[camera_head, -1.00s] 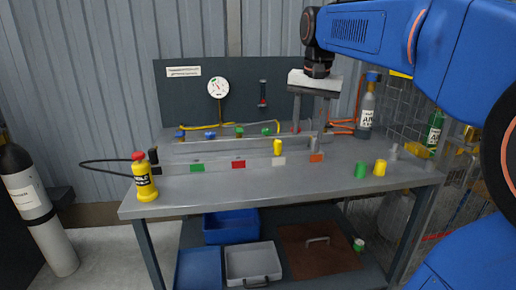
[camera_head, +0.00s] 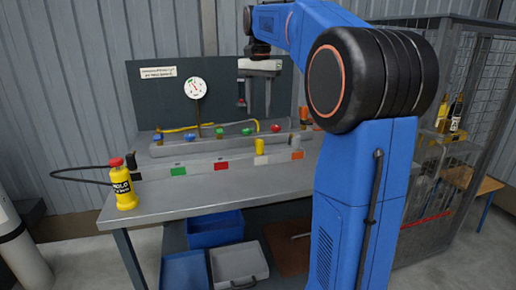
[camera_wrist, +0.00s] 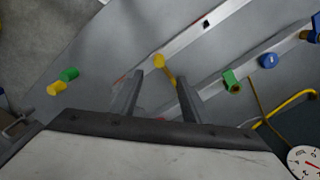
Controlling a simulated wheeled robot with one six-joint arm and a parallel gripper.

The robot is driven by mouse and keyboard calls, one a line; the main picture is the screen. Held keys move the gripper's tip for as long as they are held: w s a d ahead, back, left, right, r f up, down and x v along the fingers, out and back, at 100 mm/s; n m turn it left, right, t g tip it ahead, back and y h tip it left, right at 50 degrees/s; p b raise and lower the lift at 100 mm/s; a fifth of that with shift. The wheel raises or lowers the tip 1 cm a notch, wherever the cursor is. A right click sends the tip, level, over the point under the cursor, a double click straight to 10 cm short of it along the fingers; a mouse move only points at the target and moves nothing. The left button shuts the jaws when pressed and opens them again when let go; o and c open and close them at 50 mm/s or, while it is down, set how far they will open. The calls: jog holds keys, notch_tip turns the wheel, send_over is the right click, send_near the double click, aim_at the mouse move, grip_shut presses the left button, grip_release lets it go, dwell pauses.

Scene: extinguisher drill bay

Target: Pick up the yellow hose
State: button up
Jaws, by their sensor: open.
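The thin yellow hose (camera_head: 180,128) lies along the back of the grey bench, below the dark board, and curves down at its right end. In the wrist view the yellow hose (camera_wrist: 290,104) shows at the right, clear of the fingers. My gripper (camera_head: 258,108) is open above the rear of the bench, right of the hose. In the wrist view, its two fingers (camera_wrist: 160,77) point down with a yellow capped piece (camera_wrist: 159,61) appearing between and beyond them. I see nothing held. I cannot tell the exact gap to the hose.
Coloured knobs, including a blue one (camera_wrist: 268,60), line a rail near the hose. A yellow canister (camera_head: 125,188) with a black hose stands at the bench's left. A round gauge (camera_head: 195,88) hangs on the board. A mesh cage (camera_head: 470,100) stands at the right.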

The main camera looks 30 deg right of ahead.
aim_at(260, 140)
notch_tip(260, 140, down, 12)
jog(key=shift+d+f, duration=0.15)
jog(key=shift+f, duration=0.05)
grip_shut()
dwell(0.5)
